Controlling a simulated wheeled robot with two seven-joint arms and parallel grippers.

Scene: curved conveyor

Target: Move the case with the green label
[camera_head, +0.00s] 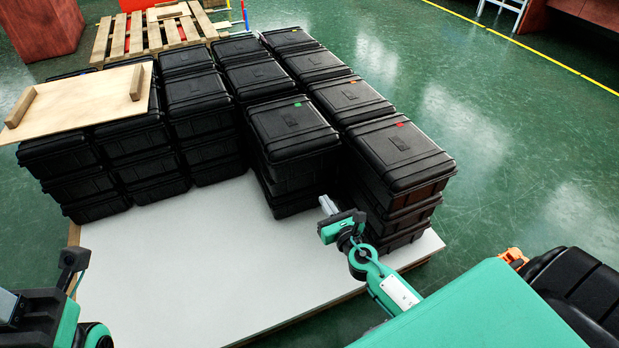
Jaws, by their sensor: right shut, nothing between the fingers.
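The case with the green label (291,124) is black and lies flat on top of a stack near the middle of the pallet. Its small green label shows near the far edge of its lid. My right gripper (327,205) is shut and empty. It appears in front of the stacks, below and a little right of the green-label case in the picture. I cannot tell whether it touches a case. My left arm shows at the lower left edge; its dark end (74,259) is over the left edge of the board, and its fingers cannot be made out.
Black cases stand in several stacks on a white board (190,275), whose front part is bare. A red-label case (400,153) stands right of the green-label one. A wooden panel (85,100) lies on the left stacks. A wooden pallet (150,32) lies behind.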

